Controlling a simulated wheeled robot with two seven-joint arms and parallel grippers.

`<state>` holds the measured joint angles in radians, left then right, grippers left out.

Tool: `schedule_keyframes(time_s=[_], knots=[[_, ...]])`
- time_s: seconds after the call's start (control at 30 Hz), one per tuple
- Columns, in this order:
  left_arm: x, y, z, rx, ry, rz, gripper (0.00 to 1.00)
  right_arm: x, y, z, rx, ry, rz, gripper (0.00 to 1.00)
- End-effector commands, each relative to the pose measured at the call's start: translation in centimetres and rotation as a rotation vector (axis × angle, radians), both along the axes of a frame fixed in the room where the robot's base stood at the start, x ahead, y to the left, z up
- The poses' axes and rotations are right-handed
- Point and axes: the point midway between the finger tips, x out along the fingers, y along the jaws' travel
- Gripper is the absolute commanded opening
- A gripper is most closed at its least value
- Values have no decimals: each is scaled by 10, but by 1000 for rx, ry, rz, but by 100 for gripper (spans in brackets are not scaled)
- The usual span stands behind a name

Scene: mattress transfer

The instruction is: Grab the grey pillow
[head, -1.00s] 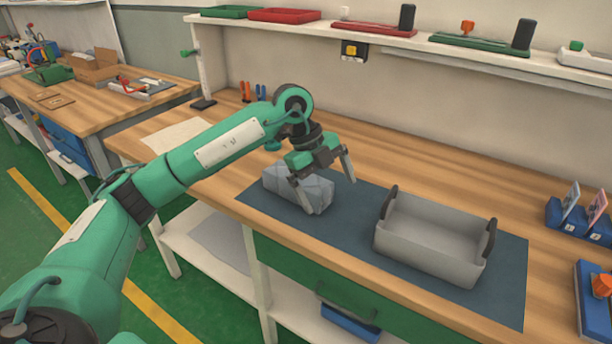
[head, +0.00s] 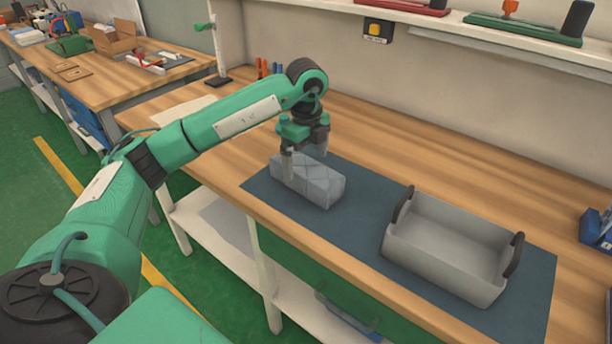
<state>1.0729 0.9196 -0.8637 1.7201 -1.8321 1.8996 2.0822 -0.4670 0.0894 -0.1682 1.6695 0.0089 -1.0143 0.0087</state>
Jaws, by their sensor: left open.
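The grey pillow (head: 318,184) is a block-like quilted piece lying on the left part of the dark blue mat (head: 262,190) on the workbench. My left gripper (head: 305,151) points down over the pillow's far left part. Its jaws are open, with one finger at the near side and the other toward the back right. Whether the fingers touch the pillow I cannot tell. My right gripper is not in view.
A grey bin (head: 445,262) with dark handles stands on the right part of the mat. A shelf (head: 470,32) with red and green holders runs along the back wall. Blue holders (head: 597,230) sit at the right edge.

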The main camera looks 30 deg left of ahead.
Motion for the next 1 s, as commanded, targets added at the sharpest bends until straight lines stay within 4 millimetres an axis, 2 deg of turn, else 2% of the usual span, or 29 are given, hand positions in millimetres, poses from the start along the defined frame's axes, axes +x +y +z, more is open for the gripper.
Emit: schedule_keyframes(time_s=[0.4,0.67,0.77,0.93,1.0], knots=[[-1,1,-50,0,2,-1,100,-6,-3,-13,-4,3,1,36],[0,1,-54,0,-1,-1,100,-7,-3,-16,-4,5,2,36],[0,1,-53,0,-1,-1,84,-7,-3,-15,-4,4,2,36],[-1,1,-53,0,-1,-1,51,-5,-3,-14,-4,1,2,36],[0,1,-53,-1,-2,-1,49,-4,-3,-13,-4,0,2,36]])
